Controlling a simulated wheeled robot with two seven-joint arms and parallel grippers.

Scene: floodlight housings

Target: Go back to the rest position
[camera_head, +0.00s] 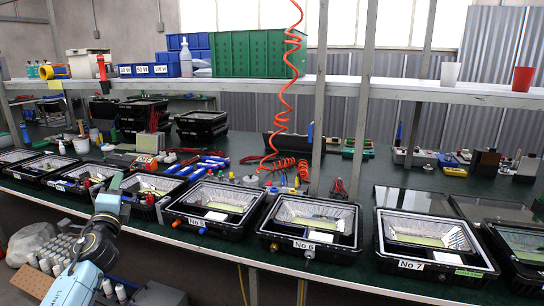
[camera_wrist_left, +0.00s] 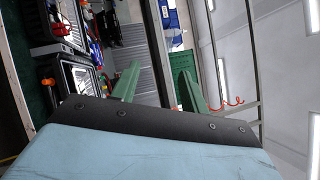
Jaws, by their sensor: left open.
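My left arm comes in from the lower left of the head view. Its gripper (camera_head: 112,188) is in front of the bench's near edge, close to the black housings on the left. In the left wrist view the two green fingers of my left gripper (camera_wrist_left: 157,85) stand apart with nothing between them. My right gripper is in neither view. Black floodlight housings stand in a row along the bench, among them the No 6 housing (camera_head: 312,226) and the No 7 housing (camera_head: 432,240).
A shelf (camera_head: 420,84) on grey posts runs above the dark green bench (camera_head: 345,275). It carries a green crate (camera_head: 250,54), blue bins (camera_head: 138,70) and a red cup (camera_head: 522,79). An orange coiled hose (camera_head: 285,90) hangs to the bench. Bottles stand below at the lower left.

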